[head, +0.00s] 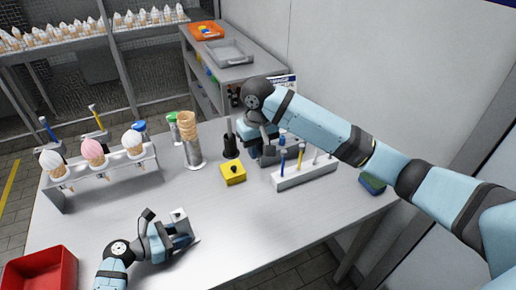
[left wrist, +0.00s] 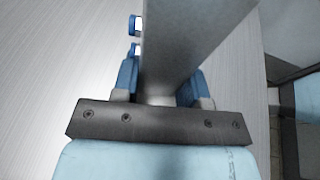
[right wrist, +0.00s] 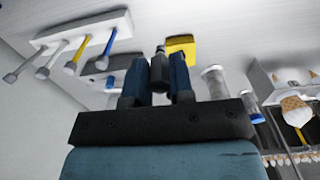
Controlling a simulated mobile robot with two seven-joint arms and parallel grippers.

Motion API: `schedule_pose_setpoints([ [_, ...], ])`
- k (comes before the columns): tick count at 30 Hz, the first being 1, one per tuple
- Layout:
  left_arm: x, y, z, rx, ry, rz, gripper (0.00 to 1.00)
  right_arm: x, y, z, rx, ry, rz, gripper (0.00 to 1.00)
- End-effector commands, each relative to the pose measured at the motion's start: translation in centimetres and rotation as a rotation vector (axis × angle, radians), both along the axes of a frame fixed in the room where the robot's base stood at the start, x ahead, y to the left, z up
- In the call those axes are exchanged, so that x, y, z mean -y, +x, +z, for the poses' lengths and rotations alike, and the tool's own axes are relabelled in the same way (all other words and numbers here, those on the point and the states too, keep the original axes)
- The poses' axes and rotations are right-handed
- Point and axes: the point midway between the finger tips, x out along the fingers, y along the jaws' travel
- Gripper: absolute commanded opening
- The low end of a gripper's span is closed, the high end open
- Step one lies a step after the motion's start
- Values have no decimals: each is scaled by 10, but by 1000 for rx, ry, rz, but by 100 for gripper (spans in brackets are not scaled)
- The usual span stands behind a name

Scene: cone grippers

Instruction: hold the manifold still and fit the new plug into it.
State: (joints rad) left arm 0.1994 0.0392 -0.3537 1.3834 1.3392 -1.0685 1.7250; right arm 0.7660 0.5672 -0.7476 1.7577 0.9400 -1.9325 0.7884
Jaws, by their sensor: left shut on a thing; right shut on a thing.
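My left gripper (head: 178,236) is low over the front of the table, shut on a grey block that appears to be the manifold (head: 180,216). In the left wrist view the manifold (left wrist: 192,40) runs up between the two blue fingers (left wrist: 157,92), with small blue-ringed fittings on its left side. My right gripper (head: 264,150) is near the back of the table, partly hidden by its own arm. In the right wrist view its fingers (right wrist: 158,88) are shut on a dark grey cylindrical piece, seemingly the plug (right wrist: 159,68). The plug is well apart from the manifold.
A yellow block (head: 233,174) with a black knob stands mid-table. A white rack (head: 305,175) of coloured rods is beside my right gripper. A cone stand (head: 100,180), a cone stack (head: 190,140) and a red bin (head: 40,272) are to the left.

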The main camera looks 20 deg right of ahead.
Motion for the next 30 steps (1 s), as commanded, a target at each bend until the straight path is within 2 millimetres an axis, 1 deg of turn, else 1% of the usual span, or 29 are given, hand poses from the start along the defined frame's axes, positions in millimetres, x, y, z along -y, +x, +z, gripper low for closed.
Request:
schedule_pose_setpoints([
  [2,0,-1,-1,-1,1,-27,4,0,0,0,0,0,0,0],
  [15,0,-2,-2,-2,1,-23,4,0,0,0,0,0,0,0],
  [21,1,-2,-2,-3,-1,109,4,0,0,0,0,0,0,0],
  [30,0,-1,-2,-2,1,117,4,0,0,0,0,0,0,0],
])
